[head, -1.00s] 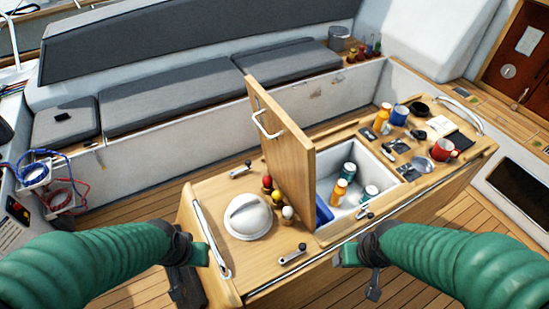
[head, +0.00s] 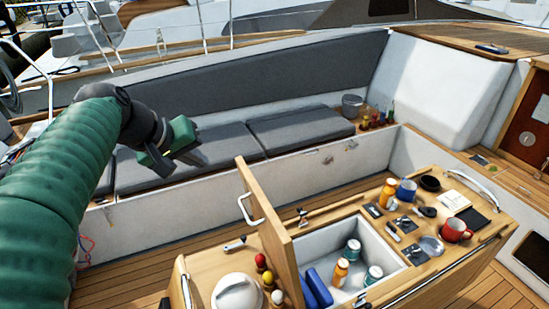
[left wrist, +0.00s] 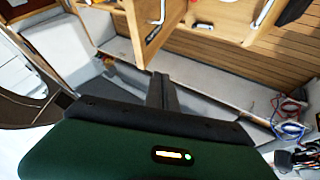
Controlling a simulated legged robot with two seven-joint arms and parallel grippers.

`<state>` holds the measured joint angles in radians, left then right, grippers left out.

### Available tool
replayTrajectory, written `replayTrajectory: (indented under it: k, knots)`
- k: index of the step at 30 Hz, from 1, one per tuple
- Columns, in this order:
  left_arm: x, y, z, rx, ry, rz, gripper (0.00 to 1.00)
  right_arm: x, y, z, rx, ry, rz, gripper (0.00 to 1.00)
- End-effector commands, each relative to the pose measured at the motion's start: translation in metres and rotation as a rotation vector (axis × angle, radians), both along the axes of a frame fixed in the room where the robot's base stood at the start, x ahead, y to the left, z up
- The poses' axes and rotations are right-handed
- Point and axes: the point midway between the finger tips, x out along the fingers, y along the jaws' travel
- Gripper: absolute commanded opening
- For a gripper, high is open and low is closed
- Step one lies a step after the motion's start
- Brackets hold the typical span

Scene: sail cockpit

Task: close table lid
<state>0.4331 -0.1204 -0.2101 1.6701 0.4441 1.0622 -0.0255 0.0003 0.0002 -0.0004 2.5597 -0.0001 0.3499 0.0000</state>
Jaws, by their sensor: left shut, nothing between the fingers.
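The wooden table lid (head: 272,235) stands raised, nearly upright, at the left edge of the open table compartment. A white handle (head: 250,208) is on its left face. The white compartment (head: 323,243) holds bottles and a blue item. My left gripper (head: 192,147) is raised in front of the bench cushions, to the left of and above the lid, apart from it. It is shut and empty. In the left wrist view my gripper (left wrist: 163,92) shows at the middle, with the lid (left wrist: 143,22) beyond it at the top. My right gripper is not in the head view.
The table top (head: 435,207) right of the compartment carries mugs, an orange bottle and small items. Left of the lid, a white round pot (head: 237,293) and several small colour-topped bottles (head: 268,280) stand on the table. Grey cushions (head: 300,130) line the bench behind.

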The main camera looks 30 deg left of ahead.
Motion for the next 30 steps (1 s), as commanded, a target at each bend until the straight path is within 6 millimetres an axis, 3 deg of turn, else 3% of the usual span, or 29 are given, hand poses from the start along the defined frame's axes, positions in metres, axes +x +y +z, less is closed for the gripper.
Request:
replayTrajectory:
  k: [5, 16, 22, 30]
  knots:
    - [0.012, 0.003, -0.015, -0.006, 0.004, 0.000, 0.00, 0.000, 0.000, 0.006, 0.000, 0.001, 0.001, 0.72]
    - [0.065, -0.002, -0.078, -0.003, 0.007, -0.001, 0.00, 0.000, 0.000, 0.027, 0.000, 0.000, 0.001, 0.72]
    - [0.087, -0.026, -0.068, 0.002, 0.004, -0.003, 0.00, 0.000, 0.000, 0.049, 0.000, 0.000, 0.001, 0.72]
    - [0.094, -0.028, -0.072, 0.001, 0.001, -0.001, 0.00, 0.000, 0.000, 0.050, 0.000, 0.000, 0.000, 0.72]
